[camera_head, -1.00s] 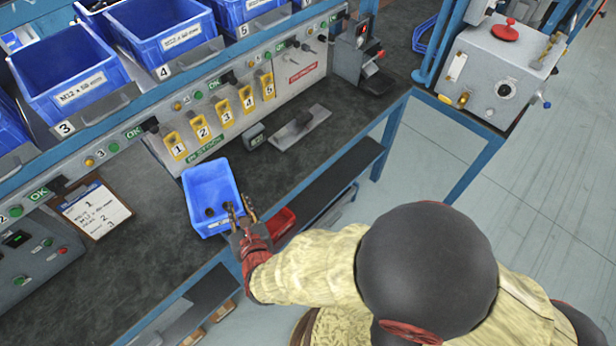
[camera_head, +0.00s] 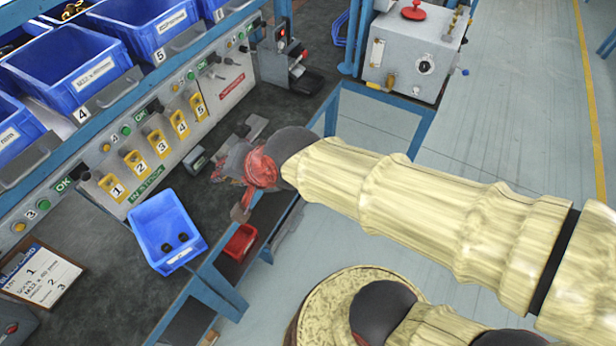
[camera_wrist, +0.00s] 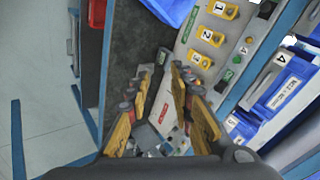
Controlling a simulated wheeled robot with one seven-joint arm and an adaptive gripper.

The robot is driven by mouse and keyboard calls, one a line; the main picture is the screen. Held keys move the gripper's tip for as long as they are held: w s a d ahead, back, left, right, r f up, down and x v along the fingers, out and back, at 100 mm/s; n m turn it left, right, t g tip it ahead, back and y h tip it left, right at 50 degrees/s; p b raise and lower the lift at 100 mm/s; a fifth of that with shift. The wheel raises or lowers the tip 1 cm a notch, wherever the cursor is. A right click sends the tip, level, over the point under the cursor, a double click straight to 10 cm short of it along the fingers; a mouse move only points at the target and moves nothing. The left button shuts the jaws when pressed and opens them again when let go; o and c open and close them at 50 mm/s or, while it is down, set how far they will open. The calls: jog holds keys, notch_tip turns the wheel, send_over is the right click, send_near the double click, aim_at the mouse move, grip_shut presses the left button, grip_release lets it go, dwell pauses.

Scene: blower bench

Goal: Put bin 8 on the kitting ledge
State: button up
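No bin marked 8 can be made out, and no surface is marked as the kitting ledge. A blue bin (camera_head: 160,218) with a few dark parts in it stands on the dark bench (camera_head: 95,270) near its front edge; its number cannot be read. It also shows at the top of the wrist view (camera_wrist: 172,8). My gripper (camera_head: 236,190) is above the bench to the right of this bin, partly hidden by my arm. In the wrist view my gripper (camera_wrist: 160,76) has its fingers apart, with nothing held between them.
Blue bins on the rack carry tags such as 4 (camera_head: 100,70) and 5 (camera_head: 160,25). Yellow numbered holders (camera_head: 160,143) line the panel below. A red bin (camera_head: 241,241) sits below the bench edge. A grey machine (camera_head: 415,50) stands at upper right. The floor at right is clear.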

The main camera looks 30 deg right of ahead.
jog(key=s+d+r+n+g+h, duration=0.2)
jog(key=s+d+r+n+h, duration=0.1)
jog(key=s+d+n, duration=0.5)
jog(key=s+d, duration=0.3)
jog(key=d, duration=0.1)
jog(key=shift+d, duration=0.4)
